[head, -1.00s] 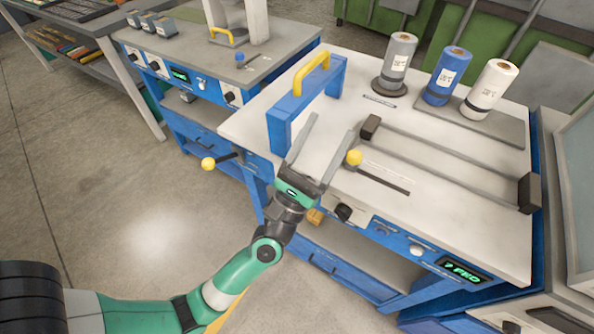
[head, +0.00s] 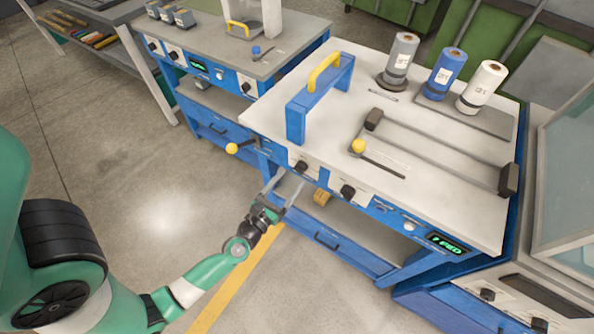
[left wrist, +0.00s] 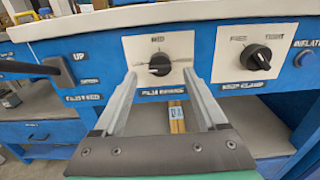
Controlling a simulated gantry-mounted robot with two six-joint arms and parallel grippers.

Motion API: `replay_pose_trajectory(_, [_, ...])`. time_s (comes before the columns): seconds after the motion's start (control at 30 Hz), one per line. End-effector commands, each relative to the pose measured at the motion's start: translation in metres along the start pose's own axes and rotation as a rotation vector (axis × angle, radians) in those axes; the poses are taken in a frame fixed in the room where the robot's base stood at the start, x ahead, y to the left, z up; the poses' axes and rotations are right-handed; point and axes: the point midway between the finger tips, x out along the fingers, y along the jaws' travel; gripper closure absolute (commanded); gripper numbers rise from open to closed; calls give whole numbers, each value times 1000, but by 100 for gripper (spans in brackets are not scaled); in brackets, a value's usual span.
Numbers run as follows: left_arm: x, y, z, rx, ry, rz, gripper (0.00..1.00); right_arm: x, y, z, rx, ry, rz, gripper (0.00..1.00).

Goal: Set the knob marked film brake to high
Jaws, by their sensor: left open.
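The film brake knob (left wrist: 160,64) is black on a white plate, with "MED" above it and "FILM BRAKE" below it on the blue front panel. Its pointer setting is too blurred to read surely. In the head view the knob (head: 301,167) is on the bench front, left of a second black knob. My left gripper (head: 291,178) is open in front of this panel. In the left wrist view, the fingers of the left gripper (left wrist: 160,75) appear on either side of the knob's lower part, with nothing held. My right gripper is not in view.
Right of it is a clamp knob (left wrist: 256,57) marked "FREE" and "TIGHT". An "UP" lever plate (left wrist: 83,70) is at the left. A yellow-ball lever (head: 232,148) sticks out at the bench's left corner. Open shelf space lies below the panel.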

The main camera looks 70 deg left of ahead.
Motion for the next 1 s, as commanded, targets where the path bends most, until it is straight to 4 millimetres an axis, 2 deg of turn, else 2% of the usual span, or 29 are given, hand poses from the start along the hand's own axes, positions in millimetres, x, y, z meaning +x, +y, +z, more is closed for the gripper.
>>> replay_pose_trajectory(0.03, [12, 0, 2, 0, -2, 2, 26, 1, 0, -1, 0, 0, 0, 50])
replay_pose_trajectory(0.2, [38, 0, 1, 0, -1, 0, 26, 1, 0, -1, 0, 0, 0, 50])
replay_pose_trajectory(0.33, [46, 0, 0, 0, 0, -1, 26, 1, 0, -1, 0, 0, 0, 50])
replay_pose_trajectory(0.57, [46, 0, 0, 1, 1, -1, 26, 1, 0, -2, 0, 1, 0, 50])
replay_pose_trajectory(0.9, [46, 0, 0, 1, 0, -1, 87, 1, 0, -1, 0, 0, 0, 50])
replay_pose_trajectory(0.97, [46, 0, 0, 1, 0, -1, 98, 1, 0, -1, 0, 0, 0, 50])
replay_pose_trajectory(1.0, [46, 0, 0, 1, 0, -1, 100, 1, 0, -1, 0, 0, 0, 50])
